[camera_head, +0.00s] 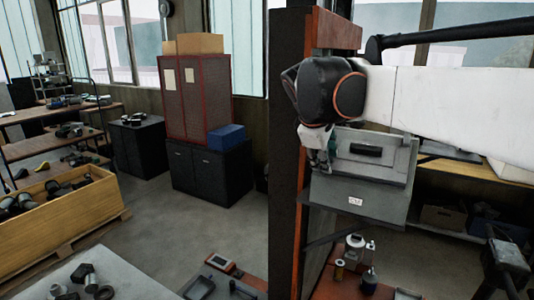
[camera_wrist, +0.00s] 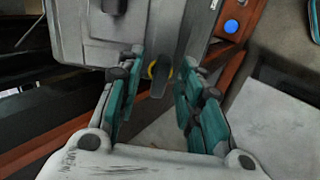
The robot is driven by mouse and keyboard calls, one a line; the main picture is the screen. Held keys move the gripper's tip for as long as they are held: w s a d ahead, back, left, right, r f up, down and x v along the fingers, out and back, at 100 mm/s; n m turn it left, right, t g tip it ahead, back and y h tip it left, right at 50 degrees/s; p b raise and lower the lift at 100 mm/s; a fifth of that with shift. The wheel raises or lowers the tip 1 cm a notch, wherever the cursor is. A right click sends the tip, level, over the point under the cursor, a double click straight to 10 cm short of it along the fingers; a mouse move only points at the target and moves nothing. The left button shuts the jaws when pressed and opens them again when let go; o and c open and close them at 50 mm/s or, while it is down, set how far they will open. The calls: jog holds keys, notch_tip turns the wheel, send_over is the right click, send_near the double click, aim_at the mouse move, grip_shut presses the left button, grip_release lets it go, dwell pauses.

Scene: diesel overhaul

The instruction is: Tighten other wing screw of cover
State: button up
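The grey cover (camera_head: 372,168), with a black recessed handle, is on a grey box mounted beside the orange post. In the wrist view the cover (camera_wrist: 82,28) fills the upper left. A dark wing screw (camera_wrist: 159,86) with a yellow ring sits at the cover's edge. My gripper (camera_wrist: 162,75) has its teal fingers apart on either side of the wing screw, with visible gaps, so it looks open. In the head view my gripper (camera_head: 325,160) is at the left edge of the cover. The wing screw cannot be made out there, and the other wing screw is not clearly visible.
The orange post (camera_head: 295,150) stands close to my gripper's left. A bench with bottles (camera_head: 355,255) is below. The floor to the left, before the red cabinet (camera_head: 195,98), is open.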

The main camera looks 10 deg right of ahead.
grip_shut()
jog(key=m, duration=0.4)
jog(key=shift+m, duration=0.3)
jog(key=m, duration=0.3)
jog(key=shift+m, duration=0.8)
